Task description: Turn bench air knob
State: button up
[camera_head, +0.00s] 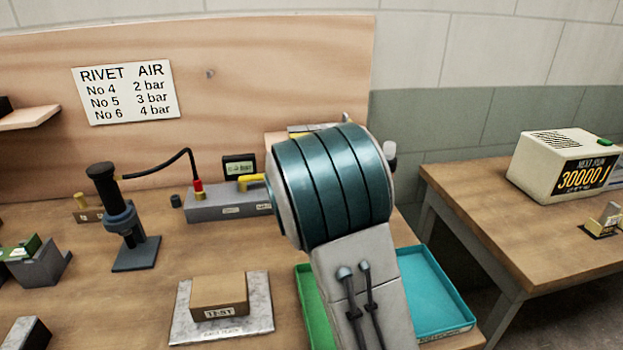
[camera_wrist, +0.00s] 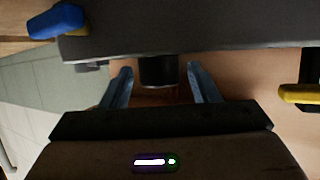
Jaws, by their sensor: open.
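The bench air unit is a long grey block (camera_head: 228,206) with a small display (camera_head: 239,168) and a yellow lever (camera_head: 252,180). Its right part is hidden behind my arm in the head view. In the wrist view, a dark round knob (camera_wrist: 158,71) sticks out of the dark grey body (camera_wrist: 200,30). My gripper (camera_wrist: 160,70) is open, with one bluish finger on each side of the knob and a visible gap on both sides. Whether the fingers reach far enough along the knob is hard to tell. My gripper is hidden in the head view.
A blue handle (camera_wrist: 57,20) and a yellow lever (camera_wrist: 300,95) flank the knob in the wrist view. On the bench stand a black tool on a stand (camera_head: 122,215), a test block (camera_head: 219,295) and a teal tray (camera_head: 435,290). A pressure sign (camera_head: 126,92) hangs behind.

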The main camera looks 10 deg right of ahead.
jog(key=shift+w, duration=0.1)
jog(key=c, duration=1)
jog(key=shift+o, duration=0.2)
jog(key=shift+r+m+h+p, duration=0.25)
jog(key=shift+m+h+p, duration=0.05)
jog(key=shift+p, duration=0.95)
jog(key=shift+m+p, duration=0.3)
jog(key=shift+p, duration=0.8)
jog(key=g+h+p, duration=0.1)
jog(key=p, duration=0.2)
jog(key=shift+m+h, duration=0.3)
jog(key=shift+m, duration=0.1)
jog(key=p, duration=0.3)
jog(key=shift+m+g+h, duration=0.3)
jog(key=shift+m, duration=0.1)
jog(key=shift+f+p, duration=0.2)
jog(key=shift+p, duration=0.15)
jog(key=o, duration=1)
jog(key=shift+c, duration=0.2)
